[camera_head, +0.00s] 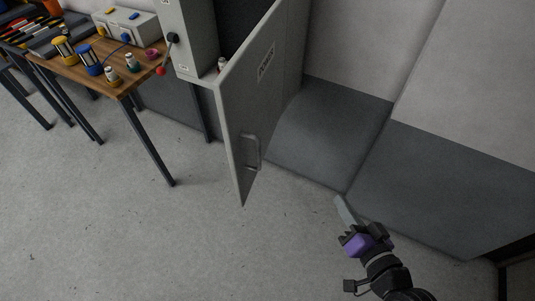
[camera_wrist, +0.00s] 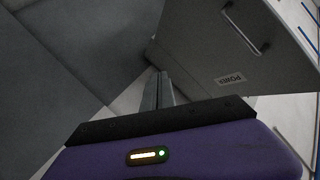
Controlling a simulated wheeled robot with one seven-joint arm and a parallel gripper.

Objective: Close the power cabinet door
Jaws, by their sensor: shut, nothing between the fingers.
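The power cabinet door (camera_head: 257,105) is a grey panel with a metal handle (camera_head: 251,152) and a "POWER" label, and it stands wide open. The cabinet body (camera_head: 191,40) is behind it to the left, with a dark opening. My gripper (camera_head: 343,207) is to the right of the door, apart from it, with its fingers together and empty. In the wrist view the door (camera_wrist: 208,56) fills the upper right, with its handle at the top, and my fingers (camera_wrist: 159,86) point toward the wall and floor beside it.
A wooden table (camera_head: 128,78) with coils and a control box (camera_head: 127,24) stands at the left of the cabinet. A lever with a red knob (camera_head: 160,71) sticks out from the cabinet side. The grey wall (camera_head: 440,180) is close behind my gripper. The floor (camera_head: 200,240) in front is clear.

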